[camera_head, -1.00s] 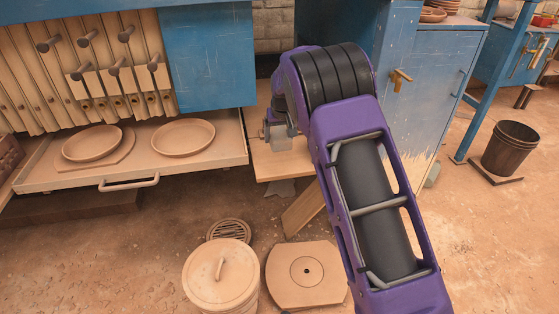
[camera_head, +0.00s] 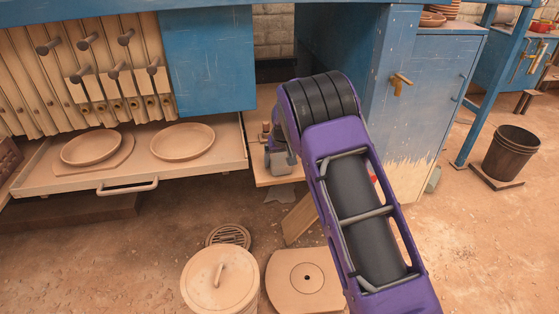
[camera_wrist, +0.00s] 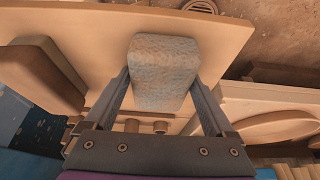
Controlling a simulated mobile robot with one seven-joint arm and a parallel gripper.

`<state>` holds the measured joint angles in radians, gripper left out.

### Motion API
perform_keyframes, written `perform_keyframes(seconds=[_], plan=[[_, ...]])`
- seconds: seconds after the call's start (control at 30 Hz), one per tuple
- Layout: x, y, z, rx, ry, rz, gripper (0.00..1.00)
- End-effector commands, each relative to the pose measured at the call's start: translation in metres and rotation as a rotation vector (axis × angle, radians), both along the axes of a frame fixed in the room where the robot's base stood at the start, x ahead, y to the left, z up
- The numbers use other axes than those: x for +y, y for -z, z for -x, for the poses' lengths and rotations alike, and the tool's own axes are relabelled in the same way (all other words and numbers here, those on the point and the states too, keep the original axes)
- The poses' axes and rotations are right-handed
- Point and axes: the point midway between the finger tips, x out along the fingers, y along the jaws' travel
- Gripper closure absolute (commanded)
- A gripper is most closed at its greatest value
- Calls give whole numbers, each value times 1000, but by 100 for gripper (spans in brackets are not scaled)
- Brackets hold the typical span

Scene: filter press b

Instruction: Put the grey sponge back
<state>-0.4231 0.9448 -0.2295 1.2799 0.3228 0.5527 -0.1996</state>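The grey sponge (camera_wrist: 165,72) is a speckled block between the two fingers of my gripper (camera_wrist: 163,82), which is shut on it from both sides. In the head view the sponge (camera_head: 283,163) is at the end of my gripper (camera_head: 279,152), low over a pale wooden shelf (camera_head: 262,177) beside the blue cabinet. The same shelf (camera_wrist: 95,33) lies behind the sponge in the wrist view. I cannot tell whether the sponge touches it. My purple arm hides part of the shelf's right side in the head view.
Small round pegs (camera_wrist: 160,127) stand near the gripper's base in the wrist view. A drawer (camera_head: 215,168) with two clay dishes is open at left. The blue cabinet (camera_head: 420,90) stands at right. A lidded pot (camera_head: 219,280) and a round-holed slab (camera_head: 305,280) are on the floor.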

Motion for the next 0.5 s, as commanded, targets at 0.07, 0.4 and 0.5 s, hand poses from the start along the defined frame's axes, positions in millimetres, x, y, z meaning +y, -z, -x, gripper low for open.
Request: perform_keyframes(seconds=[0.07, 0.4, 0.5], plan=[[1, 0, 1, 1, 0, -1, 0], [0, -9, 2, -1, 1, -2, 0], [-1, -25, 7, -2, 0, -1, 0]])
